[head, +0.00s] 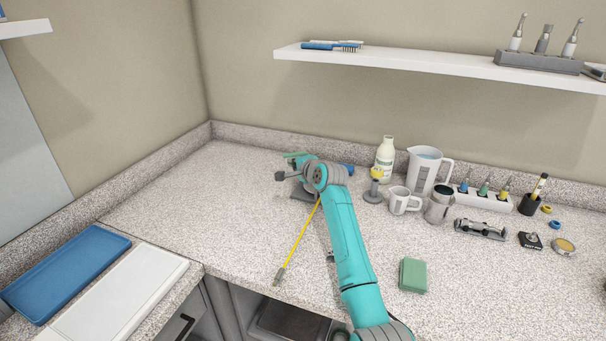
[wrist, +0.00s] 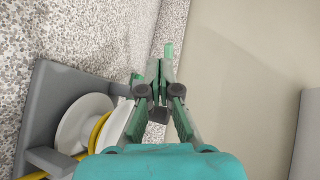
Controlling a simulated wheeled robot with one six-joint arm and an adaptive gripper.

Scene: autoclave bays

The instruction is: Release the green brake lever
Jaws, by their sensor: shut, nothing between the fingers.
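The green brake lever (wrist: 168,50) shows in the wrist view as a light green tip just past my fingertips. A cord reel (wrist: 84,122) with white flanges, yellow cord and a grey frame lies left of my gripper. In the head view, my arm hides most of the reel, and its yellow cord (head: 301,238) runs toward the counter's front edge.
A white bottle (head: 385,158), a yellow-topped stamp-like item (head: 374,186), a mug (head: 401,202) and a pitcher (head: 427,168) stand right of my arm. A green block (head: 413,275) lies nearer. A shelf (head: 440,70) hangs above. The counter left of the reel is clear.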

